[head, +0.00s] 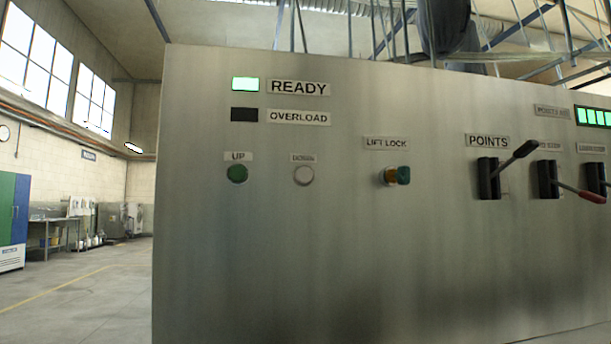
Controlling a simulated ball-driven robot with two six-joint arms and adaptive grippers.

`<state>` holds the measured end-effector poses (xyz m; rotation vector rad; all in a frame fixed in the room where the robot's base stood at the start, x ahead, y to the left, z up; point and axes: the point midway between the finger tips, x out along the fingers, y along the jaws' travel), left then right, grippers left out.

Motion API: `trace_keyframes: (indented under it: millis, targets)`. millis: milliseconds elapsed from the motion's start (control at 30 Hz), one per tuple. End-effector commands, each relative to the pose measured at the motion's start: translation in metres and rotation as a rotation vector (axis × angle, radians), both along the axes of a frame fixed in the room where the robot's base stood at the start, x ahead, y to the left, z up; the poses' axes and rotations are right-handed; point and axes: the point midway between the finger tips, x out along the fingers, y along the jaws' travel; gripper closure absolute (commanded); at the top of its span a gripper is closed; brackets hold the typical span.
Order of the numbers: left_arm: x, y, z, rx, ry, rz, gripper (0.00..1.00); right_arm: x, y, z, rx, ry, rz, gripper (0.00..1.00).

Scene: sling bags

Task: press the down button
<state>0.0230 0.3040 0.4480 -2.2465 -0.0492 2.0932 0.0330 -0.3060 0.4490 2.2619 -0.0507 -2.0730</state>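The down button (303,175) is a round white button on the front of the grey metal control panel (270,270). A small label sits above it; its print is blurred but seems to read DOWN. The green UP button (237,173) is to its left, under its own label. The LIFT LOCK knob (397,176), orange and green, is to its right. Neither of my grippers shows in the head view, and nothing touches the buttons.
The READY lamp (245,84) is lit green; the OVERLOAD lamp (244,115) is dark. Levers, including the POINTS lever (507,165), stick out at the right. The lower panel face is bare. Open floor (75,295) lies to the left.

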Motion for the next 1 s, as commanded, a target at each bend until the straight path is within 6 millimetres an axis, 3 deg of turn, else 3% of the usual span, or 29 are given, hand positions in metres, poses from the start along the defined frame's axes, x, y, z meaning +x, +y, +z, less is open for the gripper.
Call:
trace_keyframes:
  millis: [33,200,1000]
  targets:
    - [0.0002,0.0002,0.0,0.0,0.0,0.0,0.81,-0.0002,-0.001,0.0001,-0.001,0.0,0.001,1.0]
    - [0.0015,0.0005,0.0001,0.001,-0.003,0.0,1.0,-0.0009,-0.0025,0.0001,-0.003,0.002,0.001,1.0]
    - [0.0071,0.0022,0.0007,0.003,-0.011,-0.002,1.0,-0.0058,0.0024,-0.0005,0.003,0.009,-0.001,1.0]
